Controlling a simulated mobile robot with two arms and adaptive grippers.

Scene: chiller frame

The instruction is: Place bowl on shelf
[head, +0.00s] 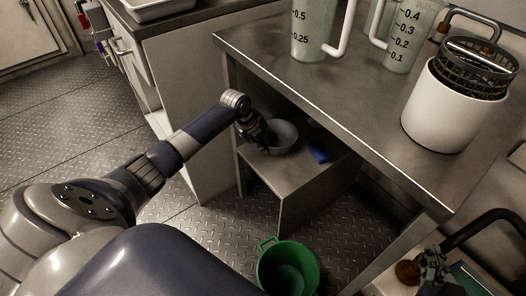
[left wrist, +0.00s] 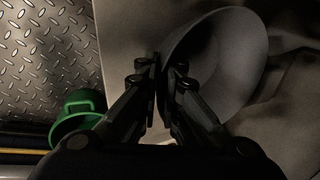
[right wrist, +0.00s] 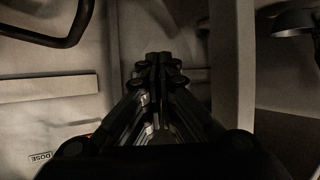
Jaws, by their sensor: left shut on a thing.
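A grey bowl (head: 284,136) is at the lower shelf (head: 290,178) under the metal counter; I cannot tell whether its base touches the shelf. It also shows large in the left wrist view (left wrist: 232,70), tilted relative to that camera. My left gripper (head: 262,140) is shut on the bowl's rim at its left side, as its fingers show in the left wrist view (left wrist: 158,75). My right gripper (head: 436,268) is at the lower right, away from the bowl. In the right wrist view its fingers (right wrist: 160,62) are together with nothing visible between them.
A blue item (head: 318,152) lies on the shelf right of the bowl. The counter (head: 350,95) overhangs it, carrying measuring jugs (head: 318,30) and a white pot (head: 440,112) with a basket. A green bucket (head: 288,270) stands on the floor in front.

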